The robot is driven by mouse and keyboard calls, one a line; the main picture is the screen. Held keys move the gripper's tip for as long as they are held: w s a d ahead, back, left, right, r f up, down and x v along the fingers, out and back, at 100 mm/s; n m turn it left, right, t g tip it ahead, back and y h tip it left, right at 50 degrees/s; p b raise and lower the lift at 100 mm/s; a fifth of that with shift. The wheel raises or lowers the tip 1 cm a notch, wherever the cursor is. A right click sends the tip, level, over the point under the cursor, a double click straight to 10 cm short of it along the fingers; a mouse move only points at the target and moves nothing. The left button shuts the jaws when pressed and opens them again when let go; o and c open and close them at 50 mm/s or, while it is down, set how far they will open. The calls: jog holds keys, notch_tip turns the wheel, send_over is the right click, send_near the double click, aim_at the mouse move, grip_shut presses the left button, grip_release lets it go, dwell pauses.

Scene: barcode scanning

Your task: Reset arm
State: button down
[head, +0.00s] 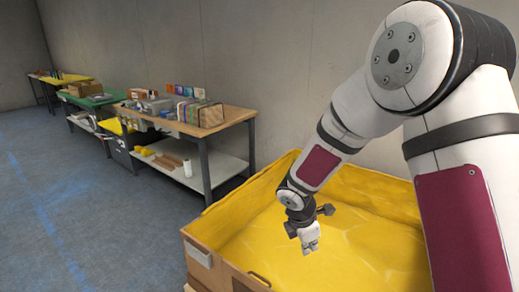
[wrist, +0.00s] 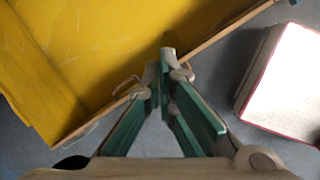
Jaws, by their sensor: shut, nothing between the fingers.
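My gripper (head: 310,238) hangs at the end of my arm, over the large yellow-lined bin in the head view. In the wrist view its green-padded fingers (wrist: 166,62) come together at the tips, shut with nothing between them. The bin (head: 214,262) has wooden rims and a yellow lining, and no item shows in its visible part. The bin's rim (wrist: 215,38) also runs diagonally behind the fingers in the wrist view. How far the gripper is above the bin cannot be told.
A wooden-topped workbench (head: 233,116) with books and boxes stands behind the bin's left side. A green table (head: 98,99) and a yellow table (head: 75,78) stand farther back. A white red-edged object (wrist: 285,85) lies beyond the rim in the wrist view. The blue-grey floor (head: 60,190) at left is open.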

jog(key=s+d+r+m+p, duration=0.1)
jog(key=s+d+r+m, duration=0.2)
jog(key=r, duration=0.4)
jog(key=s+d+r+m+p, duration=0.1)
jog(key=s+d+r+m, duration=0.1)
jog(key=s+r+m, duration=0.35)
jog(key=s+d+r+m+p, duration=0.1)
jog(key=s+d+r+m, duration=0.1)
jog(key=s+r, duration=0.5)
jog(key=s+r+m+y+p, duration=0.1)
jog(key=s+r+m, duration=0.4)
jog(key=s, duration=0.4)
jog(key=s+a+r+m+t+y+p, duration=0.1)
jog(key=s+r+m+p, duration=0.1)
jog(key=s+r+m, duration=0.4)
jog(key=s, duration=0.3)
jog(key=shift+r+t+y, duration=0.15)
jog(key=shift+t+y, duration=0.15)
jog(key=shift+y, duration=0.1)
